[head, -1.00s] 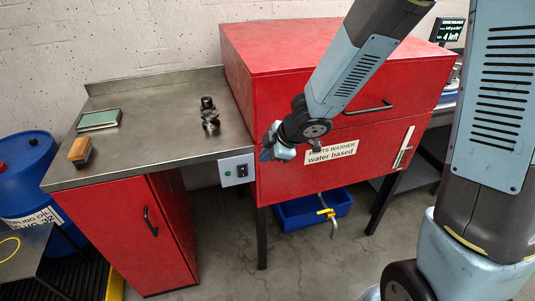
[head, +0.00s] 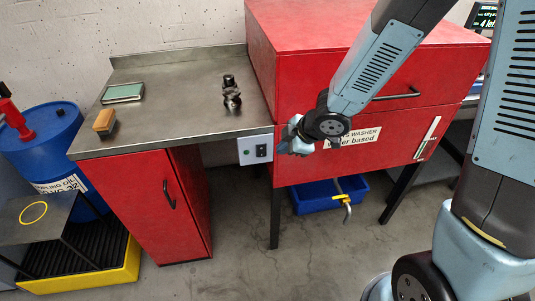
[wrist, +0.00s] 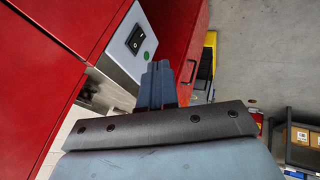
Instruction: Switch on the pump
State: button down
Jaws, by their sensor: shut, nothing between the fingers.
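The pump's control box (head: 255,150) is a light grey box below the right end of the steel bench, beside the red parts washer (head: 340,35). It carries a black rocker switch (head: 262,151) and a green lamp or button. In the wrist view the switch (wrist: 136,38) and the green round part (wrist: 147,56) show clearly. I cannot tell the switch's position. My gripper (head: 284,147) is shut and empty, just right of the box in the head view. In the wrist view its closed fingers (wrist: 158,68) point toward the box's side, seemingly apart from it.
A blue tub (head: 312,196) and a yellow-handled tap (head: 342,197) are under the washer. The floor in front is clear.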

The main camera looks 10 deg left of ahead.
aim_at(261, 151)
jog(key=shift+s+f, duration=0.45)
jog(key=shift+f, duration=0.15)
jog(key=shift+w+a+f, duration=1.05)
jog(key=shift+f, duration=0.4)
jog(key=shift+w+a+f, duration=1.1)
jog(key=shift+f, duration=0.35)
jog(key=shift+w+a+f, duration=1.05)
jog(key=shift+f, duration=0.4)
